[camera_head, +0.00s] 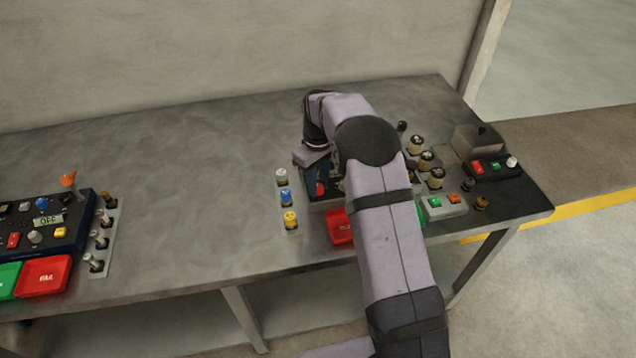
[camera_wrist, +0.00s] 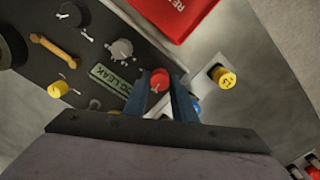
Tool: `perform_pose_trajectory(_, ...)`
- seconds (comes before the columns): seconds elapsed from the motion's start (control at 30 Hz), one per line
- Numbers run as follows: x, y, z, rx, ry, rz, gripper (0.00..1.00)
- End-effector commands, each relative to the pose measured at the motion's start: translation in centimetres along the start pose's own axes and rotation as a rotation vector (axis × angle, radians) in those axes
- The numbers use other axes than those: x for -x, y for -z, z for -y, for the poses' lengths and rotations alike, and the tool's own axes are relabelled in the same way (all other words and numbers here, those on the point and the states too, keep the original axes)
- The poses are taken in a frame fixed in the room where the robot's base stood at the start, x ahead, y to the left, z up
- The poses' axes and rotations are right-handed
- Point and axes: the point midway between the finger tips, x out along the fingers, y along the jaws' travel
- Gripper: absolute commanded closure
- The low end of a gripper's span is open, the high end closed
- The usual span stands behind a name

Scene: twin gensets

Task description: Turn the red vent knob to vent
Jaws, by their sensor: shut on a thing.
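The red vent knob (camera_wrist: 160,80) sits near the edge of a dark panel (camera_wrist: 70,75), between the two blue fingers of my gripper (camera_wrist: 160,88) in the wrist view. The fingers are shut on its sides. In the head view the red knob (camera_head: 320,188) shows just below my gripper, at the left edge of the panel, and my arm hides much of that panel. A small display reading "LEAK" (camera_wrist: 115,80), its first letters unclear, lies beside the knob. I cannot read the knob's pointer or any vent mark.
A strip with white, blue and yellow (camera_head: 291,219) knobs stands left of the panel. A red tray (camera_head: 340,228) lies in front. A grey knob (camera_wrist: 122,50) and a yellow knob (camera_wrist: 57,89) share the panel. Another panel (camera_head: 45,225) is far left, with bare table between.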

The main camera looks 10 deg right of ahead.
Motion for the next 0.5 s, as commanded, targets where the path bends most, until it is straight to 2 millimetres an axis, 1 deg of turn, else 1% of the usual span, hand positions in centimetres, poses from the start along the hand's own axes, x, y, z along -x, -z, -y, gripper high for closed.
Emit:
perform_pose_trajectory(0.2, 0.10, 0.09, -0.03, 0.144, -0.002, -0.003, 0.98)
perform_pose_trajectory(0.5, 0.13, 0.12, -0.03, 0.241, -0.002, -0.004, 0.98)
